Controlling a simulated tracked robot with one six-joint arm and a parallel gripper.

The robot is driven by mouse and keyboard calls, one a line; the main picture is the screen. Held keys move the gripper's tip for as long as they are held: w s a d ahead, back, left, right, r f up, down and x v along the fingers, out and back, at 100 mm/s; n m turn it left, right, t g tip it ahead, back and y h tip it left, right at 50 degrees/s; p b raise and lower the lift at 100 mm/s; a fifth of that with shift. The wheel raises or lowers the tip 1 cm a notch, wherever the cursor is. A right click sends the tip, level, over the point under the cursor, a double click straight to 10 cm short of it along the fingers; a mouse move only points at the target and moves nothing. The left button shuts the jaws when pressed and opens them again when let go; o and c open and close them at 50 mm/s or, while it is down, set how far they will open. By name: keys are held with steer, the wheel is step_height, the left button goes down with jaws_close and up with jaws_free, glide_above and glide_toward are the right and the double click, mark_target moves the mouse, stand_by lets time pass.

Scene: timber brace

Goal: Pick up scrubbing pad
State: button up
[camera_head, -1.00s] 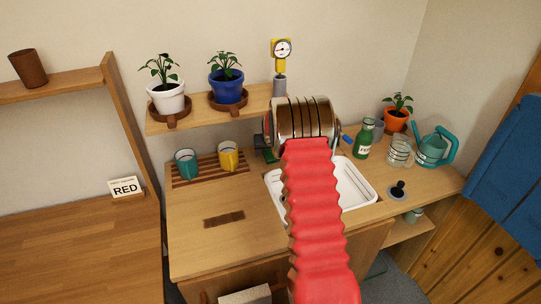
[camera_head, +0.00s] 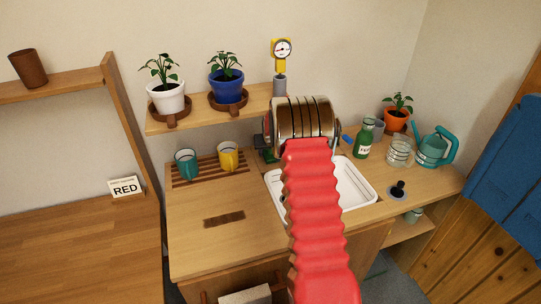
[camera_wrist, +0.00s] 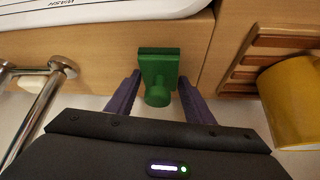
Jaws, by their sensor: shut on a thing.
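The scrubbing pad is a green block with a round knob (camera_wrist: 158,66), between my gripper's two purple fingers in the wrist view. My gripper (camera_wrist: 159,93) is shut on it, at the knob end. In the head view a dark green part (camera_head: 266,152) shows at the left of my wrist, behind the sink's left end; most of it is hidden by my arm. I cannot tell whether the pad touches the wooden counter.
The white sink (camera_head: 350,186) lies beside my arm, with a metal tap (camera_wrist: 48,85) near my gripper. A yellow cup (camera_head: 228,157) and a teal cup (camera_head: 187,164) stand on a slatted rack. A green bottle (camera_head: 364,140) stands right. A plant shelf (camera_head: 194,114) is above.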

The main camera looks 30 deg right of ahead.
steer(key=shift+c, duration=0.6)
steer(key=shift+s+a+r, duration=0.2)
steer(key=shift+s+r, duration=0.2)
steer(key=shift+r, duration=0.15)
steer(key=s+a+r, duration=0.2)
steer(key=s, duration=0.2)
steer(key=s+a+r, duration=0.1)
steer(key=s+r, duration=0.1)
steer(key=s, duration=0.2)
steer(key=s+a+r, duration=0.2)
steer(key=s+r, duration=0.1)
steer(key=shift+s+a, duration=0.35)
steer(key=shift+s, duration=0.05)
steer(key=shift+c, duration=0.2)
